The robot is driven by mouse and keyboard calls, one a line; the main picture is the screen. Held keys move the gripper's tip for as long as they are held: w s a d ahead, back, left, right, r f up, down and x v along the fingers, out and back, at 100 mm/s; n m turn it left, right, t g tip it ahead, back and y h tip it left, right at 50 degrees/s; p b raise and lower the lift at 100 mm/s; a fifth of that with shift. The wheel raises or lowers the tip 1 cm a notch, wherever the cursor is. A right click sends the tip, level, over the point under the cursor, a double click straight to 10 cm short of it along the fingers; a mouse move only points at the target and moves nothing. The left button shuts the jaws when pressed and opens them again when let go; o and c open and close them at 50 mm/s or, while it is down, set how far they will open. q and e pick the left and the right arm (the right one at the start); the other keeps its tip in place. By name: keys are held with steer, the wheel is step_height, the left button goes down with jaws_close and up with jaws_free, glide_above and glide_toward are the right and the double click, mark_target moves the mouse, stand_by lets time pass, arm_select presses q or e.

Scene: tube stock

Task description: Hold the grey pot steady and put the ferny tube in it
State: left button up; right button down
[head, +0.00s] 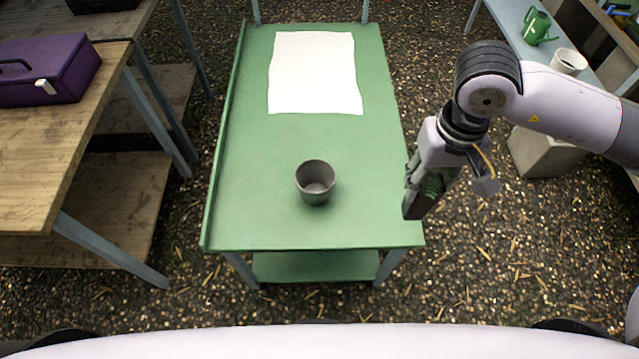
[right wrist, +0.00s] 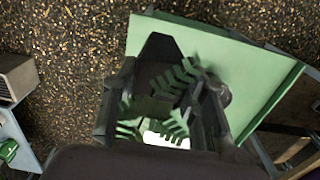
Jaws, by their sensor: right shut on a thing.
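The grey pot (head: 315,188) stands upright on the green table, in the near half. It looks empty, and no gripper touches it. My right gripper (head: 427,188) is above and beside the table's right edge, to the right of the pot. It is shut on the ferny tube (head: 435,184), whose green fronds show between the fingers. In the right wrist view the fronds (right wrist: 178,78) spread between the dark fingers, and much of the tube's body is hidden or hard to tell from them. My left gripper is not in view.
A white sheet (head: 315,72) lies at the far end of the green table (head: 260,225). A purple toolbox (head: 45,72) is on the wooden bench at left. A green watering can (head: 537,27) and a white pot (head: 569,62) stand at back right. The table around the pot is clear.

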steer(key=shift+w+a, duration=0.1)
steer(key=shift+a, duration=0.05)
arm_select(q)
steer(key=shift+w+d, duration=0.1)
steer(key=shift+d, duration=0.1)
arm_select(e)
steer(key=w+a+f, duration=0.1)
steer(key=w+a, duration=0.6)
steer(key=a, duration=0.2)
steer(key=w+a+f, duration=0.2)
steer(key=w+a, duration=0.4)
steer(key=a, duration=0.3)
steer(key=shift+w+a+f, duration=0.15)
steer(key=shift+w+a, duration=0.2)
steer(key=shift+a, duration=0.05)
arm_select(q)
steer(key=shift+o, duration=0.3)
